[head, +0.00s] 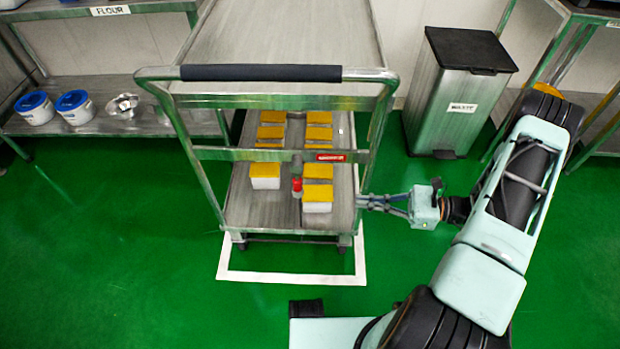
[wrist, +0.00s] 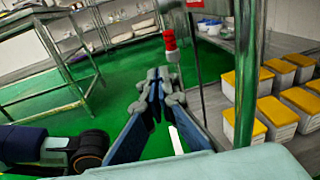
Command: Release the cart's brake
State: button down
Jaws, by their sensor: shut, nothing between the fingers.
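The cart (head: 181,128) stands in the middle of the head view, with a dark padded handle (head: 262,73) across its near end. Its brake lever ends in a red knob (head: 297,187), hanging below a crossbar with a red label (head: 331,157). The lever points down. My gripper (head: 361,202) is beside the cart's right post, to the right of the knob and apart from it. In the wrist view my gripper (wrist: 158,82) is shut and empty, and the red knob (wrist: 169,42) shows just above its fingertips.
Several yellow-lidded white boxes (head: 265,180) stand on the cart's lower shelf (head: 240,205). The cart stands within a white floor outline (head: 290,279). A waste bin (head: 458,95) is at the back right. A shelf with blue-lidded tubs (head: 75,107) is at left. The green floor in front is clear.

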jog(key=shift+w+d+m+t, duration=0.15)
jog(key=shift+w+m+t, duration=0.4)
jog(key=shift+t, duration=0.25)
jog(key=b, duration=0.2)
send_near(297, 177)
jog(key=w+a+f, duration=0.2)
jog(key=a+f, duration=0.3)
jog(key=shift+w+a, duration=0.3)
jog(key=shift+a, duration=0.05)
jog(key=shift+s+a+f+y, duration=0.1)
jog(key=shift+y, duration=0.2)
jog(key=shift+a+b, duration=0.1)
jog(key=shift+b, duration=0.2)
